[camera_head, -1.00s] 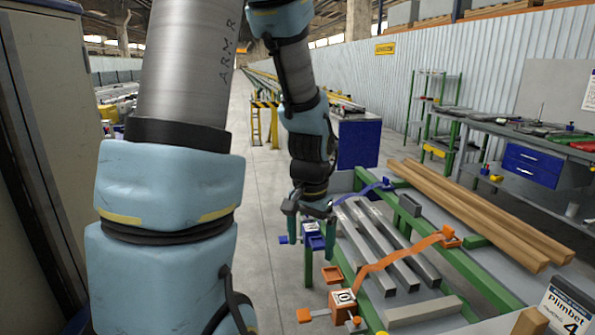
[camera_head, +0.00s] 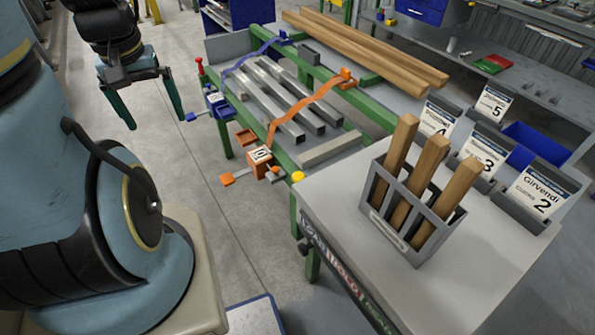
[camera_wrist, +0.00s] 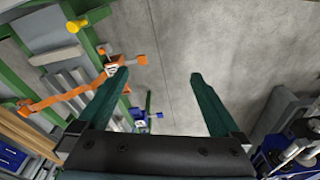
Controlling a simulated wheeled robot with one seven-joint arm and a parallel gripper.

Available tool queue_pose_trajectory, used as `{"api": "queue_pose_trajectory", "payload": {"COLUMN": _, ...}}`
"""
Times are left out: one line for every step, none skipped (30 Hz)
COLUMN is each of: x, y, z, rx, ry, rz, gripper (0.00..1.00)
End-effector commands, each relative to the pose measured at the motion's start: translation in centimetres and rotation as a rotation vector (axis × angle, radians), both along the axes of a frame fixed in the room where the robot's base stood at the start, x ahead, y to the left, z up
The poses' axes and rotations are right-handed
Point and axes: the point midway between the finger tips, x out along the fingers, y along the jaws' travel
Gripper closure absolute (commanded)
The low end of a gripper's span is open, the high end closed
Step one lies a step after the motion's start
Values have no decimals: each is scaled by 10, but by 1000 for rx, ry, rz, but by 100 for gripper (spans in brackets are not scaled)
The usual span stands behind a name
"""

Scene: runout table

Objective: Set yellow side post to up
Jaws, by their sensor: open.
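The yellow side post (camera_head: 298,176) shows as a small round yellow end at the near corner of the green-framed table, beside an orange strap ratchet (camera_head: 260,158). In the wrist view the yellow post (camera_wrist: 77,26) is a short yellow piece with a wider head, at the upper left by the green frame. I cannot tell for sure whether it stands up or lies over. My gripper (camera_head: 155,120) is open and empty, over the floor left of the table and well apart from the post. Its two dark green fingers (camera_wrist: 158,75) show spread in the wrist view.
A red post (camera_head: 199,66) stands at the table's far left corner. Blue (camera_head: 215,99) and orange ratchets stick out on the left side, their straps crossing grey bars (camera_head: 285,95). A grey bench (camera_head: 335,200) with a rack of wooden pieces (camera_head: 412,200) is nearer.

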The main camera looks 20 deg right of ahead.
Motion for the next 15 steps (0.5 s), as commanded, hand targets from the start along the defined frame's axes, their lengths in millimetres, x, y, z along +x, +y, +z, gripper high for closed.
{"api": "queue_pose_trajectory", "payload": {"x": 0, "y": 0, "z": 0, "rx": 0, "ry": 0, "rz": 0, "gripper": 0}}
{"api": "queue_pose_trajectory", "payload": {"x": 0, "y": 0, "z": 0, "rx": 0, "ry": 0, "rz": -1, "gripper": 0}}
{"api": "queue_pose_trajectory", "payload": {"x": 0, "y": 0, "z": 0, "rx": 0, "ry": 0, "rz": -1, "gripper": 0}}
{"api": "queue_pose_trajectory", "payload": {"x": 0, "y": 0, "z": 0, "rx": 0, "ry": 0, "rz": -1, "gripper": 0}}
{"api": "queue_pose_trajectory", "payload": {"x": 0, "y": 0, "z": 0, "rx": 0, "ry": 0, "rz": -1, "gripper": 0}}
{"api": "queue_pose_trajectory", "payload": {"x": 0, "y": 0, "z": 0, "rx": 0, "ry": 0, "rz": -1, "gripper": 0}}
{"api": "queue_pose_trajectory", "payload": {"x": 0, "y": 0, "z": 0, "rx": 0, "ry": 0, "rz": -1, "gripper": 0}}
{"api": "queue_pose_trajectory", "payload": {"x": 0, "y": 0, "z": 0, "rx": 0, "ry": 0, "rz": -1, "gripper": 0}}
{"api": "queue_pose_trajectory", "payload": {"x": 0, "y": 0, "z": 0, "rx": 0, "ry": 0, "rz": -1, "gripper": 0}}
{"api": "queue_pose_trajectory", "payload": {"x": 0, "y": 0, "z": 0, "rx": 0, "ry": 0, "rz": -1, "gripper": 0}}
{"api": "queue_pose_trajectory", "payload": {"x": 0, "y": 0, "z": 0, "rx": 0, "ry": 0, "rz": -1, "gripper": 0}}
{"api": "queue_pose_trajectory", "payload": {"x": 0, "y": 0, "z": 0, "rx": 0, "ry": 0, "rz": -1, "gripper": 0}}
{"api": "queue_pose_trajectory", "payload": {"x": 0, "y": 0, "z": 0, "rx": 0, "ry": 0, "rz": -1, "gripper": 3}}
{"api": "queue_pose_trajectory", "payload": {"x": 1, "y": -1, "z": -1, "rx": 0, "ry": 1, "rz": -1, "gripper": 7}}
{"api": "queue_pose_trajectory", "payload": {"x": 2, "y": -4, "z": -5, "rx": 1, "ry": 4, "rz": -4, "gripper": 11}}
